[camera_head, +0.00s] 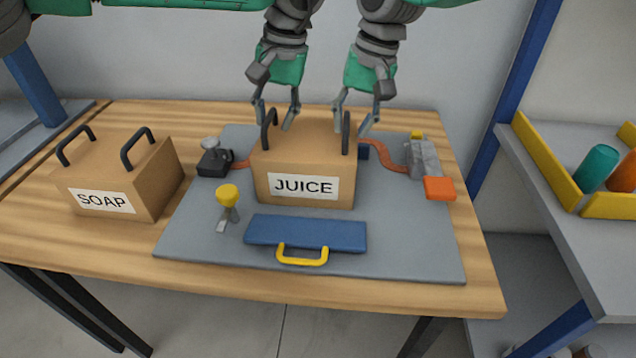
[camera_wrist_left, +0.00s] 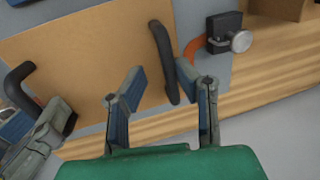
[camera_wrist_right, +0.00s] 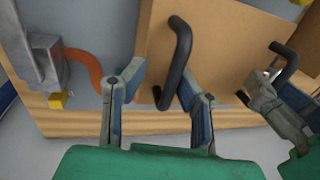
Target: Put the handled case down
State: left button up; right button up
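The handled case is a brown box labelled JUICE (camera_head: 303,160) with two black upright handles. It sits level, apparently resting on the grey mat (camera_head: 410,240). My left gripper (camera_head: 276,116) is open at the left handle (camera_head: 268,132); in the left wrist view this handle (camera_wrist_left: 163,62) stands between the spread fingertips. My right gripper (camera_head: 354,118) is open at the right handle (camera_head: 346,134); in the right wrist view this handle (camera_wrist_right: 178,62) stands between its fingertips, nearer the right finger. Neither gripper is closed on a handle. The underside of the box is hidden.
A similar SOAP box (camera_head: 125,180) stands to the left on the wooden table (camera_head: 90,245). On the mat are a blue panel with a yellow handle (camera_head: 305,233), a yellow-topped part (camera_head: 228,200), a black fixture (camera_head: 213,162) and a grey clamp (camera_head: 422,158) with an orange pad.

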jog(key=shift+a, duration=0.6)
jog(key=shift+d, duration=0.45)
jog(key=shift+d+r, duration=0.25)
jog(key=shift+r, duration=0.2)
pick_arm(q)
jog(key=v, duration=1.1)
pick_arm(e)
notch_tip(320, 180, up, 11)
jog(key=d, duration=0.2)
pick_arm(q)
jog(key=shift+a, duration=0.2)
pick_arm(e)
jog(key=shift+a+f, duration=0.1)
jog(key=shift+a, duration=0.1)
